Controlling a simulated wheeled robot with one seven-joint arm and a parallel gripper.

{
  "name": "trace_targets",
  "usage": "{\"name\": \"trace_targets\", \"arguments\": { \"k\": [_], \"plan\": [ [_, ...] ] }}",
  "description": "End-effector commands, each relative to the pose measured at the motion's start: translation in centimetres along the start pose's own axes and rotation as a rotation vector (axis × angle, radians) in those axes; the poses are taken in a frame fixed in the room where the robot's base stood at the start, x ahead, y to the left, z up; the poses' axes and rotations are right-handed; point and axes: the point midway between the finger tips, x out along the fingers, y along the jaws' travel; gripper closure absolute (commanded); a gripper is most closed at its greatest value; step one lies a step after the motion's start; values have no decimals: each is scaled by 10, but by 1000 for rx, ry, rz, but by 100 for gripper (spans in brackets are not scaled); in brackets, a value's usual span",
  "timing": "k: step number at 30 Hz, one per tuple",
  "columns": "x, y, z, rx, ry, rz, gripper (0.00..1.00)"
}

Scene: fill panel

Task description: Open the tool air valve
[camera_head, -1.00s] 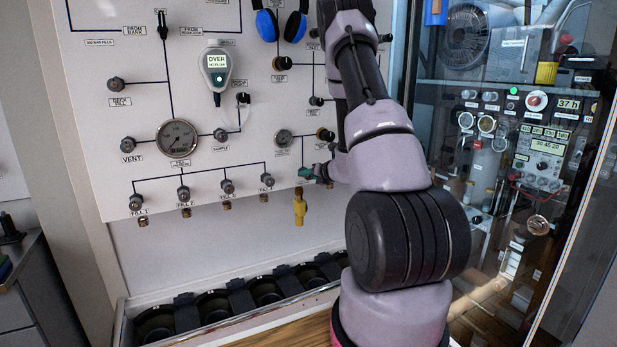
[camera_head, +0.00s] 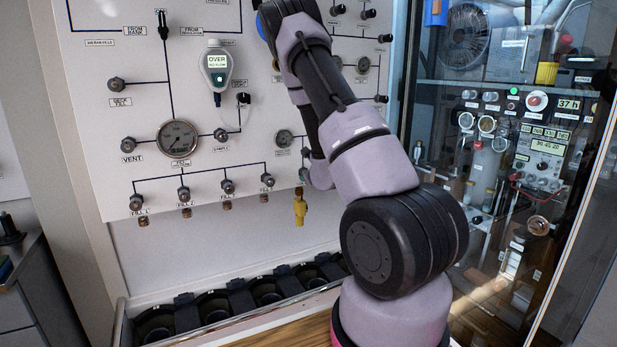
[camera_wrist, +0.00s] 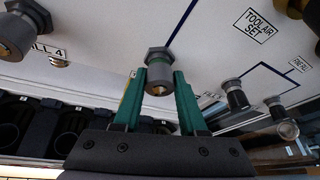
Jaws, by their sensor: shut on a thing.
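A grey hex-collared valve knob (camera_wrist: 158,72) with a brass-toned end sits on the white panel, centred in the wrist view. My gripper (camera_wrist: 160,85) has green fingers shut on its two sides. The knob's own label is hidden, so I cannot read its name. A "TOOL AIR SET" label (camera_wrist: 260,25) is above right of it, and a blue line runs up from the knob. In the head view my gripper is mostly hidden behind my arm, just above a hanging yellow fitting (camera_head: 300,207).
The fill 4 knob (camera_wrist: 20,32) is close left of my gripper. Two dark knobs (camera_wrist: 235,97) are to the right. A gauge (camera_head: 284,138) is above on the panel. A row of black holders (camera_head: 215,308) lies below. A glass-fronted cabinet (camera_head: 510,150) stands right.

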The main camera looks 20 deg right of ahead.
Motion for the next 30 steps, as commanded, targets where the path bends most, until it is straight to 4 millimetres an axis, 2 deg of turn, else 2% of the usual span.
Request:
{"name": "trace_targets", "arguments": {
  "k": [20, 21, 23, 30],
  "plan": [
    [0, 1, -2, -59, 2, -22, 100],
    [0, 1, -2, -59, 2, -22, 51],
    [0, 1, -2, -59, 1, -23, 30],
    [0, 1, -1, -58, -1, -24, 30]
  ]
}}
